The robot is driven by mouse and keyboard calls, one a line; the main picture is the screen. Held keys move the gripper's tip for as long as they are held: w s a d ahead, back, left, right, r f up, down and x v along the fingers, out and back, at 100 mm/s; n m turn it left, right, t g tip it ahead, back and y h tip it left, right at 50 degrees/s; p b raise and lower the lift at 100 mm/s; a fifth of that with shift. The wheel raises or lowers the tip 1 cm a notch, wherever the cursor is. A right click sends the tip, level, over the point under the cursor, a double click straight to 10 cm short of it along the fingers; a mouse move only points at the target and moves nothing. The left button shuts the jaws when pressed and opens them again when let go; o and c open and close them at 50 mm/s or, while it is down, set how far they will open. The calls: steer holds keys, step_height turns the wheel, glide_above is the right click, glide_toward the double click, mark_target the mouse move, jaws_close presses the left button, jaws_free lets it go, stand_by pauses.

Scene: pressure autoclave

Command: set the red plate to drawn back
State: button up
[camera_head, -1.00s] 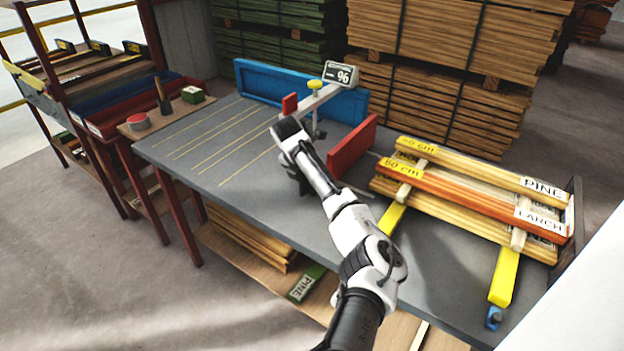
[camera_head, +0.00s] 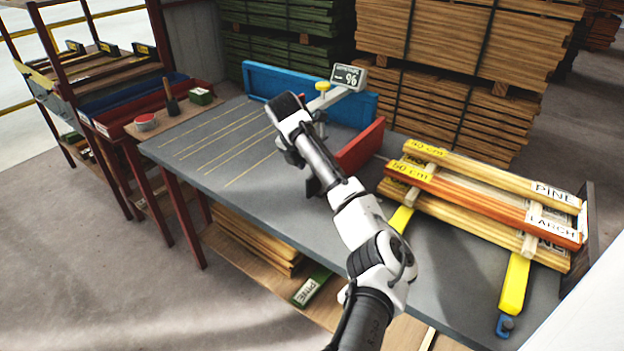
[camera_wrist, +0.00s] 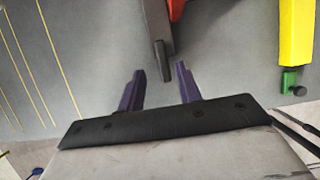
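The red plate (camera_head: 364,143) stands upright on the grey bench (camera_head: 235,125), in front of the blue rail, right of my arm's end in the head view. Its left part is hidden behind my arm. In the wrist view, my gripper (camera_wrist: 160,69) is open, with two purple fingers apart. A grey bar (camera_wrist: 157,30) reaches down from the top, its dark end near the gap between the fingertips. I cannot tell whether they touch. A red piece (camera_wrist: 176,9), probably the plate, shows beside the bar at the top edge. In the head view my arm hides most of the gripper.
A blue rail (camera_head: 262,82) and a percent display (camera_head: 349,77) stand at the back. Labelled pine and larch boards (camera_head: 490,205) lie on yellow supports (camera_head: 515,284) at the right. The bench's left part, with yellow lines, is clear.

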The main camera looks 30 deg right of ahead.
steer(key=b+v, duration=0.1)
steer(key=v, duration=0.6)
steer(key=shift+f, duration=0.15)
